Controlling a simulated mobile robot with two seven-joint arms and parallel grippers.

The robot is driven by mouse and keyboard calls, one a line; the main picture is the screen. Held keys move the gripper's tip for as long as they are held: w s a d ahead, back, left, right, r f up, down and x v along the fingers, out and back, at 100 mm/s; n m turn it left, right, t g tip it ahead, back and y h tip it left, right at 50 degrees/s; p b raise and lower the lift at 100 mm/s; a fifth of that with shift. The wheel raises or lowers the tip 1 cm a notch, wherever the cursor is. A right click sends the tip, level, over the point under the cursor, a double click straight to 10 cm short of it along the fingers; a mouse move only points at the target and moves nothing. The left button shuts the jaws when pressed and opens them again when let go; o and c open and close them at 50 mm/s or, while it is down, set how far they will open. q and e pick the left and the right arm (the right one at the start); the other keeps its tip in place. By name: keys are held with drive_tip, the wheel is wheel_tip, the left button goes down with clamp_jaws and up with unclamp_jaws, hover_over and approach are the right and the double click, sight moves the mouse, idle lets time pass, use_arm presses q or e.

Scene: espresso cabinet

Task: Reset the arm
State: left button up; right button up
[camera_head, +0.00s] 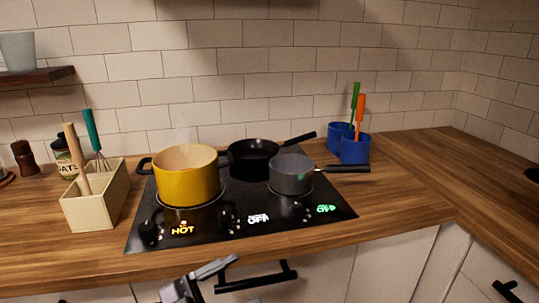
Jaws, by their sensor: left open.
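My left gripper (228,280) shows at the bottom edge of the head view, in front of the cabinet doors and below the counter's front edge. It is open, with nothing seen between its fingers, and its lower part is cut off by the frame. The rest of my left arm is out of view. My right gripper is not in view.
A black cooktop (240,219) holds a yellow pot (187,181), a black frying pan (254,149) and a grey saucepan (290,177). The left front display reads HOT. A utensil box (90,210) stands left, blue cups (355,150) back right. A black handle (265,280) is beside my gripper.

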use_arm(q)
drive_tip(key=a+f+n+t+y, duration=0.8)
drive_tip(key=a+f+n+y, duration=0.1)
drive_tip(key=f+n+y, duration=0.45)
drive_tip(key=s+a+f+n+g+y, duration=0.2)
drive_tip(key=s+f+g, duration=0.1)
drive_tip(key=s+f, duration=0.3)
drive_tip(key=s+a+f+n+g+y, duration=0.2)
drive_tip(key=s+a+f+g, duration=0.1)
drive_tip(key=s+f, duration=0.3)
drive_tip(key=shift+s+a+f, duration=0.25)
drive_tip(key=shift+s+f, duration=0.15)
drive_tip(key=shift+f, duration=0.55)
